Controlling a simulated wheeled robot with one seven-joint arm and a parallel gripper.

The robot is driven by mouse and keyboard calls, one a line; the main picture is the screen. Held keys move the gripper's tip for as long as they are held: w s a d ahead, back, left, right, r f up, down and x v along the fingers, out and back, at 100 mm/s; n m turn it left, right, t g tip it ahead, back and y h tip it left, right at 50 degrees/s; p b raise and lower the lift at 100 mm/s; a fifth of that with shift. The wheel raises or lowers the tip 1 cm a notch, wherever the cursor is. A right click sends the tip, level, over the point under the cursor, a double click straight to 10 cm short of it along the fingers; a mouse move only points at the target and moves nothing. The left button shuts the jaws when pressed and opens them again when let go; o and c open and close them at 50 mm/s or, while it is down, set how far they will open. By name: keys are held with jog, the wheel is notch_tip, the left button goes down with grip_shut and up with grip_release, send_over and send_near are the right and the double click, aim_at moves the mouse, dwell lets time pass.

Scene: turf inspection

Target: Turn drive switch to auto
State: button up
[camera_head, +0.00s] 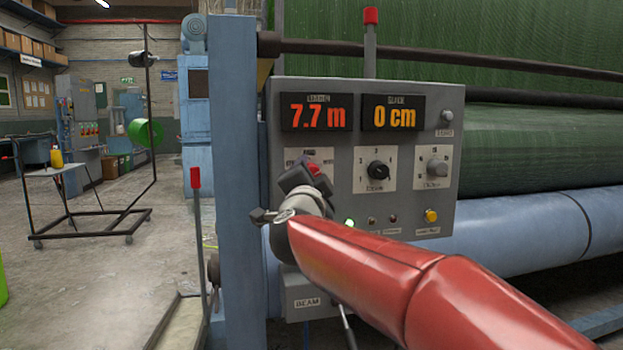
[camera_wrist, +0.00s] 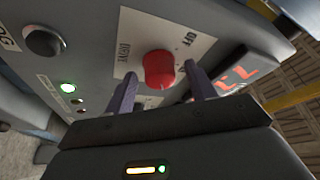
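The drive switch is a red knob on a white plate. In the wrist view the knob (camera_wrist: 158,69) stands between the two fingers of my gripper (camera_wrist: 161,74), with a visible gap at each side. The plate reads DRIVE at one edge and OFF near a corner; the AUTO mark cannot be made out. In the head view my gripper (camera_head: 308,178) is in front of the plate and hides most of it, and a bit of the red knob (camera_head: 314,168) shows. Which mark the knob points at is not clear.
The grey control panel (camera_head: 408,218) has displays reading 7.7 m (camera_head: 317,112) and 0 cm (camera_head: 394,112). Two other dials (camera_head: 378,170) (camera_head: 438,167), a lit green lamp (camera_head: 349,223) and a yellow button (camera_head: 431,215) are close to my arm. A blue post (camera_head: 236,180) stands left.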

jog(key=b+v, duration=0.1)
jog(key=v, duration=0.6)
jog(key=shift+s, duration=0.4)
jog(key=shift+a+f, duration=0.1)
jog(key=s+d+f+n+g, duration=0.4)
jog(key=s+d+f+g, duration=0.1)
jog(key=s+f, duration=0.4)
jog(key=s+d+f+n+g, duration=0.4)
jog(key=s+d+f, duration=0.3)
jog(key=f, duration=0.5)
jog(key=s+d+f+n+g+y, duration=0.1)
jog(key=s+d+f+n+g, duration=0.3)
jog(key=s+d+f, duration=0.3)
jog(key=s+f+g, duration=0.1)
jog(key=s+f, duration=0.2)
jog(key=s, duration=0.1)
jog(key=shift+f+g, duration=0.15)
jog(key=shift+g, duration=0.25)
